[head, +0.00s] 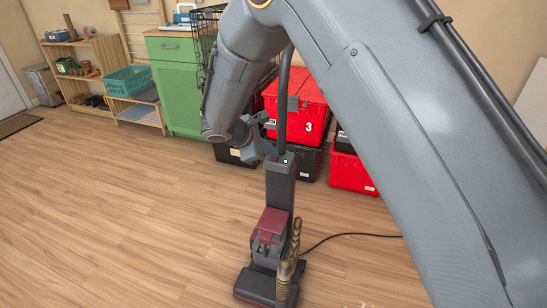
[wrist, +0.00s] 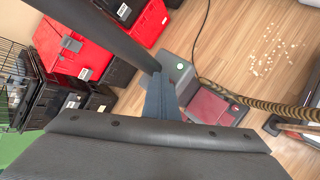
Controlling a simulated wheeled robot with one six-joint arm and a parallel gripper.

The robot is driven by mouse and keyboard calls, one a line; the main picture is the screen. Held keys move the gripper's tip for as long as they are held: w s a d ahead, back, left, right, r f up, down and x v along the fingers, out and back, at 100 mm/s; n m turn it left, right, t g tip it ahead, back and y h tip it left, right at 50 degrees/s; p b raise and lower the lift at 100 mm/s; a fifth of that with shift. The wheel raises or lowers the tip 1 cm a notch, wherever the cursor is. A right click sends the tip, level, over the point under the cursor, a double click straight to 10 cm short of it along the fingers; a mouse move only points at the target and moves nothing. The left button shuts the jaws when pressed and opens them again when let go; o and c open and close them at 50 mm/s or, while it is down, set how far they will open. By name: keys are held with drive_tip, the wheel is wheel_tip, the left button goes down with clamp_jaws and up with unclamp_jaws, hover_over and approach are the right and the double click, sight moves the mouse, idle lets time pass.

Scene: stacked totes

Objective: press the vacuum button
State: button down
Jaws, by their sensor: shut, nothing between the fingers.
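The upright vacuum (head: 278,190) stands on the wood floor, grey with a dark red bin. Its small green button (head: 284,161) is lit on top of the grey body, below the handle tube. In the wrist view the button (wrist: 180,66) is a pale green disc on the grey top of the vacuum (wrist: 187,53). My gripper (head: 268,152) is shut and empty, close to the left of the button. In the wrist view the tips of my gripper (wrist: 157,80) lie just left of the button. I cannot tell whether they touch the vacuum.
Red and black totes (head: 298,105) are stacked behind the vacuum. A green cabinet (head: 178,85) and a wooden shelf stand at the back left. A cord (head: 340,236) runs right along the floor. Pale crumbs (wrist: 270,50) lie on the floor. The floor at left is clear.

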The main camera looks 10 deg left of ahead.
idle(0.4)
drive_tip(key=shift+r+p, duration=0.55)
drive_tip(key=shift+r, duration=0.3)
drive_tip(key=shift+r+p, duration=1.55)
drive_tip(key=shift+r, duration=0.95)
drive_tip(key=shift+d, duration=0.1)
